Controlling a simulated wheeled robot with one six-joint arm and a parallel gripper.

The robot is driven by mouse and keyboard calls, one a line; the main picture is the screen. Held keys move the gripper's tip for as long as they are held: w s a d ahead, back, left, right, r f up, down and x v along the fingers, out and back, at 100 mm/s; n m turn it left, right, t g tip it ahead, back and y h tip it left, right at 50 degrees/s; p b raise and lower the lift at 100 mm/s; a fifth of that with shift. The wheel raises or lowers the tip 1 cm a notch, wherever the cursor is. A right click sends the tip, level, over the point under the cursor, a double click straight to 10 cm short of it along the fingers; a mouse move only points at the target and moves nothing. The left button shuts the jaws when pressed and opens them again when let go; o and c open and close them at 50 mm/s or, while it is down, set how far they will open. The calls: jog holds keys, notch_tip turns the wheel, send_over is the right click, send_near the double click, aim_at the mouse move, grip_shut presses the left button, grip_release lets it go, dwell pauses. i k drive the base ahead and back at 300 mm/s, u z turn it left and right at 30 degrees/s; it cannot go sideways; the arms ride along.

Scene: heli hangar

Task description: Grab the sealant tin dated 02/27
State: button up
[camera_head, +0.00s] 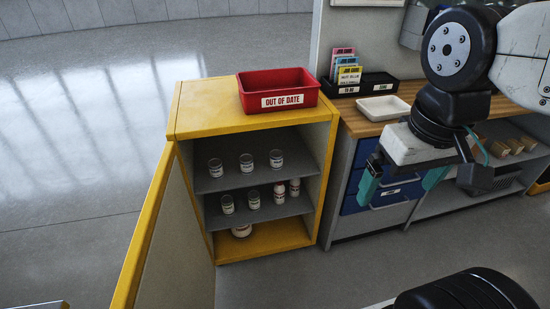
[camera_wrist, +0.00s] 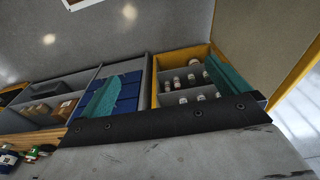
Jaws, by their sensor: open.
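Several small tins and containers with white labels stand in an open yellow cabinet (camera_head: 190,105). Three tins, one of them this tin (camera_head: 246,163), are on the upper shelf. A wider white container (camera_head: 241,231) is at the bottom. The dates are too small to read, so I cannot tell which tin is 02/27. My gripper (camera_head: 402,184) is open and empty, right of the cabinet before the blue drawers. The wrist view shows its teal fingers (camera_wrist: 168,92) apart, with the cabinet beyond.
The cabinet's door (camera_head: 150,235) stands open at the left. A red bin (camera_head: 280,92) marked OUT OF DATE sits on top. A wooden workbench (camera_head: 352,118) with a white tray (camera_head: 383,108) and blue drawers (camera_head: 385,192) adjoins the right side. Floor in front is clear.

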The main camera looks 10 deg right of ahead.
aim_at(276, 156)
jog(key=z, duration=0.05)
jog(key=k, duration=0.5)
jog(key=z, duration=1.5)
jog(key=i, duration=1.35)
jog(key=u, duration=2.25)
jog(key=i, duration=0.5)
jog(key=z, duration=0.1)
